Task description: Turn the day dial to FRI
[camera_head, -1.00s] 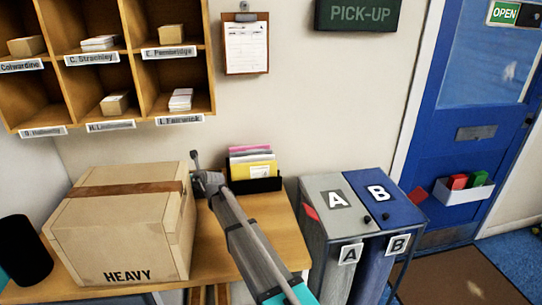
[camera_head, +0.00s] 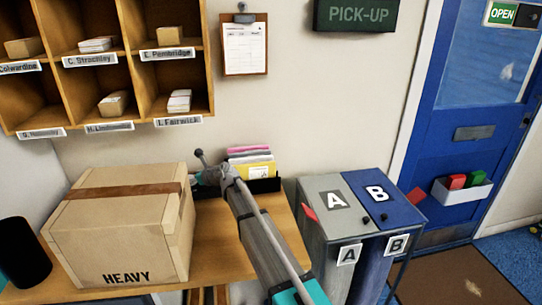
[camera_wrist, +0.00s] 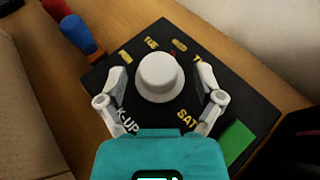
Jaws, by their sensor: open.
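The day dial is a pale round knob (camera_wrist: 160,77) on a black plate (camera_wrist: 262,105), seen in the wrist view. Yellow words stand around the knob; TUE and SAT are readable, and one on the right starts with T. FRI is not visible; my right finger covers part of that side. A small red mark shows at the knob's far edge, near TUE. My gripper (camera_wrist: 162,80) is open, with one finger on each side of the knob; I cannot tell whether they touch it. In the head view my gripper (camera_head: 212,177) is over the table and the dial is hidden.
A HEAVY carton (camera_head: 115,225) is left of my arm. A black holder with coloured papers (camera_head: 250,165) stands close behind my gripper. Bins A and B (camera_head: 340,185) are to the right.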

